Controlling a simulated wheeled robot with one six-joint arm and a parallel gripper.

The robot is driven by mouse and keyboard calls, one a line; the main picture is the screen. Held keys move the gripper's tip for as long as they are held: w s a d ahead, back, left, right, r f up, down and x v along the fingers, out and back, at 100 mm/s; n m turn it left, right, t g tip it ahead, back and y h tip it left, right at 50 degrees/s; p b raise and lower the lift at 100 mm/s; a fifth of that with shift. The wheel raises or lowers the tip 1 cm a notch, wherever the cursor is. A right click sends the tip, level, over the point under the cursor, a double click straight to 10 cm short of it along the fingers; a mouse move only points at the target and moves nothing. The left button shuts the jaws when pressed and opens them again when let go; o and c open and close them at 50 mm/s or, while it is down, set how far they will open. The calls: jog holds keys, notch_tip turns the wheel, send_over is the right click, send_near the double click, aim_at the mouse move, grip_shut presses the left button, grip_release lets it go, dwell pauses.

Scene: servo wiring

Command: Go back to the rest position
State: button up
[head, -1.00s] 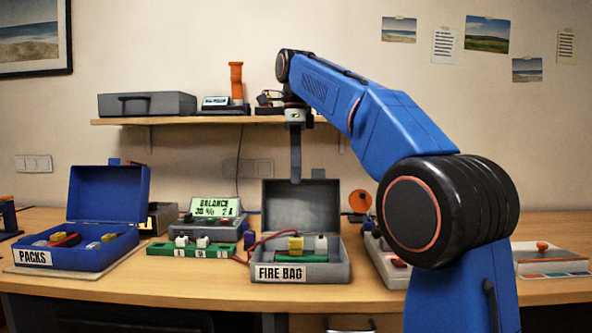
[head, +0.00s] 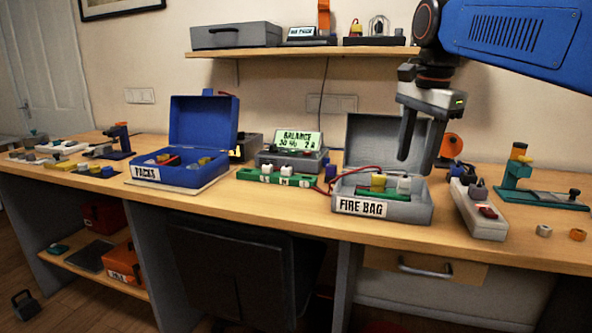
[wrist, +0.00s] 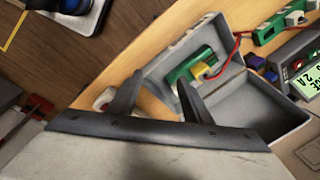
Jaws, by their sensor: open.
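My gripper (head: 419,138) is open and empty in the head view. It hangs with its fingers downward, above the right part of the grey FIRE BAG box (head: 407,211). In the wrist view my gripper's two fingers (wrist: 158,97) are spread apart with nothing between them. The open FIRE BAG box (wrist: 288,124) lies beyond the fingers there. It holds a green pack with a yellow plug (wrist: 202,70) and a red lead running out. My blue arm comes in from the upper right of the head view.
The blue PACKS box (head: 186,178) stands open to the left. The BALANCE charger (head: 290,160) and a green board (head: 272,178) sit between the boxes. A white power strip (head: 485,222) and a green stand (head: 510,190) are at right. A shelf (head: 300,53) runs above.

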jog(key=s+d+f+n+t, duration=0.1)
jog(key=s+f+n, duration=0.5)
jog(key=s+f, duration=0.5)
jog(key=s+d+f+n+t, duration=0.2)
jog(key=s+f+n, duration=0.5)
jog(key=f, duration=1.1)
jog(key=s, duration=0.3)
jog(key=shift+s+d+f, duration=0.2)
jog(key=shift+s+f, duration=0.15)
jog(key=shift+s, duration=0.05)
jog(key=shift+o, duration=0.2)
